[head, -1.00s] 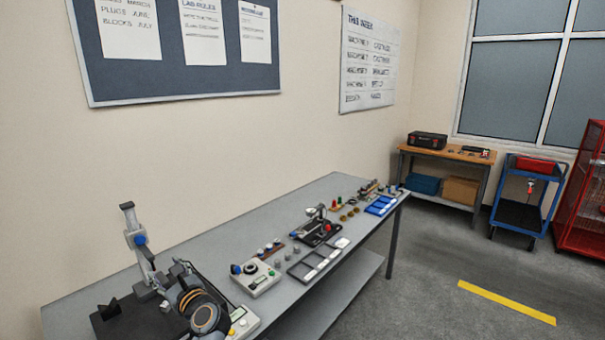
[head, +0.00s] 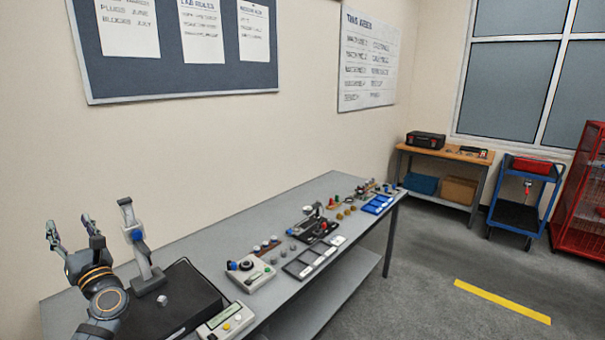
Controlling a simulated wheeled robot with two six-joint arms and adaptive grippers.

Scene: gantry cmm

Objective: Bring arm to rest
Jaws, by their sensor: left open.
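My left gripper (head: 70,236) is at the lower left of the head view, raised above the left end of the grey table (head: 225,232). Its fingers point up and are spread apart, with nothing between them. It is left of the upright grey column of the measuring device (head: 135,238), with a small gap between them in the picture. My left wrist, with orange rings, covers part of the black base (head: 185,290). My right arm and right gripper are out of view.
A control box (head: 228,322) stands at the base's front edge. A dial box (head: 250,273), a dark tray (head: 305,264), a black fixture (head: 316,228) and blue trays (head: 378,204) line the table. A wooden bench (head: 445,153) and blue cart (head: 520,190) stand far off; the floor between is clear.

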